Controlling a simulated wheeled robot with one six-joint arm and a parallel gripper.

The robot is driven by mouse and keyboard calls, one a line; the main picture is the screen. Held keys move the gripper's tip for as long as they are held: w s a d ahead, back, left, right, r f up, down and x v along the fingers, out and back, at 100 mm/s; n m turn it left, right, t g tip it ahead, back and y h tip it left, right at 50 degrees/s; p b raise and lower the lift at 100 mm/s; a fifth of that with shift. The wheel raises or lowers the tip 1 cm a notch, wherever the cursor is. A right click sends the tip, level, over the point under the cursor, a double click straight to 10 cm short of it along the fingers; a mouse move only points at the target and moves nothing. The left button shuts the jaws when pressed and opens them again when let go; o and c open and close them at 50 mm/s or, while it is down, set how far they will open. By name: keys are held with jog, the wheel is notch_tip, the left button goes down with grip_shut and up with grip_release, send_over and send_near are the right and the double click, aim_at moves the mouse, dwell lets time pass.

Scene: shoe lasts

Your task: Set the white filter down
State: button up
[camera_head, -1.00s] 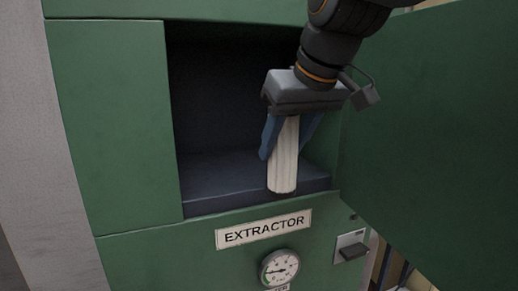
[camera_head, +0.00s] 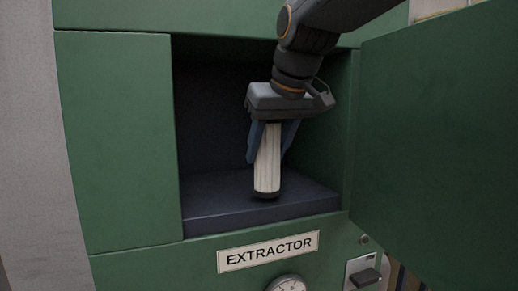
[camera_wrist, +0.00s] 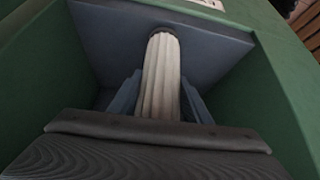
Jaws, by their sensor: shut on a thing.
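The white filter (camera_head: 268,165) is a pleated upright cylinder with a dark lower rim. My gripper (camera_head: 269,150) is shut on it from above, with blue fingers on either side. The filter is inside the open compartment of the green extractor, over the dark floor (camera_head: 215,205). Its lower end is at or just above that floor; I cannot tell whether it touches. In the wrist view the filter (camera_wrist: 160,80) stands between the two fingers, and its far end is against the floor's background.
The extractor's green door (camera_head: 435,150) stands open at the right. The compartment's side walls are close on both sides, with free floor left of the filter. Below the opening are an EXTRACTOR label (camera_head: 268,251), a gauge (camera_head: 287,284) and a switch (camera_head: 365,277).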

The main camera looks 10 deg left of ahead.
aim_at(259, 153)
jog(key=w, duration=0.1)
jog(key=w+a+f+p, duration=0.1)
jog(key=w+a+p, duration=0.1)
jog(key=shift+w+a+f, duration=0.25)
jog(key=shift+f, duration=0.15)
jog(key=o, duration=1.3)
